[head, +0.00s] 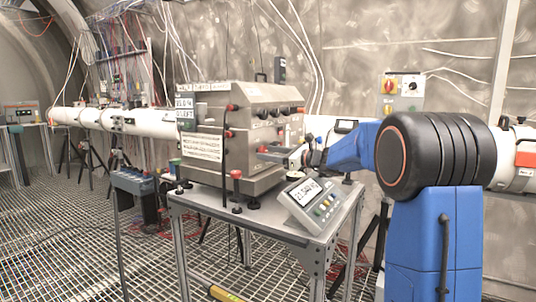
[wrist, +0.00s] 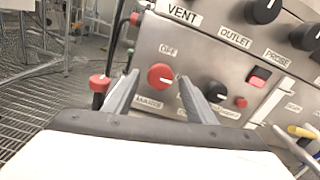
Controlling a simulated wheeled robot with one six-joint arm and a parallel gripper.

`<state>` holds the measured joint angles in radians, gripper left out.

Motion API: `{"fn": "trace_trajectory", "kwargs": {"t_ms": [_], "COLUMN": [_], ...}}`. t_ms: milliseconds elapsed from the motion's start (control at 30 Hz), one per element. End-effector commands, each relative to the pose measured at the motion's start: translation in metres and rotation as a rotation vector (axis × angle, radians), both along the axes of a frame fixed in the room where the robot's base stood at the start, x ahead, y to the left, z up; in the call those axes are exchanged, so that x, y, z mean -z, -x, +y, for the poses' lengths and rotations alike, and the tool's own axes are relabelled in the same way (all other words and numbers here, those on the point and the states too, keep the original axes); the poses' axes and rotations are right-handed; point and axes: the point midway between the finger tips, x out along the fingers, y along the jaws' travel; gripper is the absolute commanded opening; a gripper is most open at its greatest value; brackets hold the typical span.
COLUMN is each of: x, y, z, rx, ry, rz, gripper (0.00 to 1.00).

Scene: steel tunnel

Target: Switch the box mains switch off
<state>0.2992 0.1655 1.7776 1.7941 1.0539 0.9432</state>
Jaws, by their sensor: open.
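The box mains switch (wrist: 160,77) is a round red knob on the steel front of the box (wrist: 220,60), with an OFF label above it. A partly hidden label reading MAINS sits below it. A pale mark on the knob appears to point right, not up at OFF. My gripper (wrist: 158,80) is open, with one finger on each side of the knob; whether they touch it I cannot tell. In the head view, my gripper (head: 283,153) reaches the front of the steel box (head: 216,105) from the right, and its fingertips hide the knob.
Black knobs (wrist: 264,10) marked OUTLET and PROBE, a red rocker switch (wrist: 258,77) and a small black knob (wrist: 215,92) are close by. A red-topped post (wrist: 99,83) stands at left. A control console (head: 313,202) sits on the table (head: 192,200) below my arm.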

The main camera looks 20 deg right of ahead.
Motion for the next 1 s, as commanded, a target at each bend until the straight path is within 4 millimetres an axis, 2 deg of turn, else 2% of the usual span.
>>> {"fn": "trace_trajectory", "kwargs": {"t_ms": [367,400,567,1000], "x": [-0.0005,-0.0005,-0.0004,-0.0003], "y": [-0.005,-0.005,-0.0049,-0.005], "z": [0.0041,0.0041,0.0041,0.0039], "rx": [0.001,0.001,0.001,0.001], "ry": [-0.001,-0.001,0.0,0.054], "rz": [-0.001,-0.001,0.0,-0.047], "gripper": [0.51,0.49,0.1,0.1]}}
